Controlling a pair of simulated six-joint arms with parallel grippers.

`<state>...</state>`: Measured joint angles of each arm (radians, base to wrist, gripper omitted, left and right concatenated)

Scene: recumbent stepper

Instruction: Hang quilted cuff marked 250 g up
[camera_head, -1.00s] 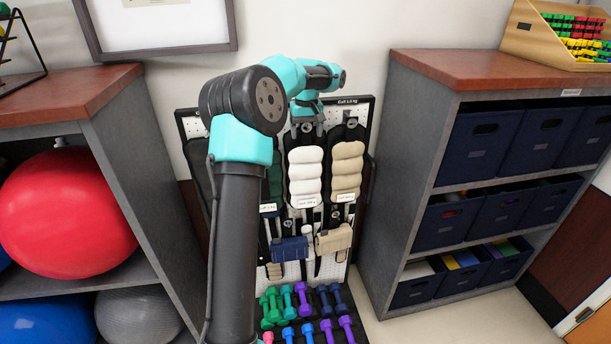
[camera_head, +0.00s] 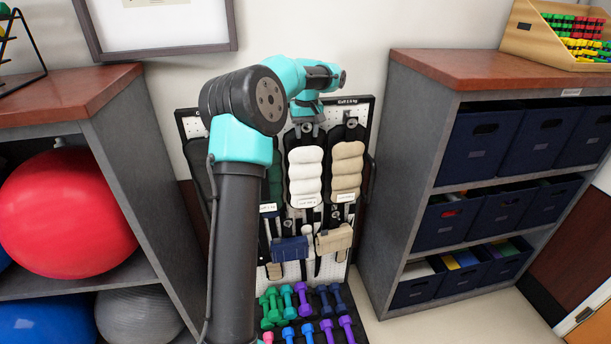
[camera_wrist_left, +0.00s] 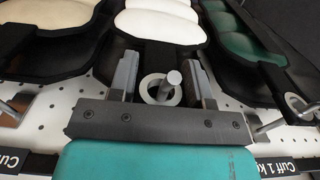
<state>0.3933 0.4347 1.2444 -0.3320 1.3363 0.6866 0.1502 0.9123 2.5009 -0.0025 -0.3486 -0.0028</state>
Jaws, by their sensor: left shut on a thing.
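The white quilted cuff (camera_head: 305,176) hangs flat in front of the pegboard with its black backing uppermost; its label is too small to read. My left gripper (camera_head: 305,122) is at its top end. In the left wrist view, the jaws (camera_wrist_left: 160,62) are shut on the cuff's black top tab. A metal ring (camera_wrist_left: 152,90) on the tab lies between the fingers, right by a round-ended metal peg (camera_wrist_left: 173,78). The peg tip overlaps the ring opening; I cannot tell whether the ring is fully around it. My right gripper is not in view.
A tan cuff (camera_head: 347,170) hangs close on the right and a green cuff (camera_wrist_left: 232,42) on the other side. Rolled blue (camera_head: 290,249) and tan cuffs sit below, above dumbbells (camera_head: 302,300). Grey shelves (camera_head: 425,170) flank the pegboard (camera_head: 362,108).

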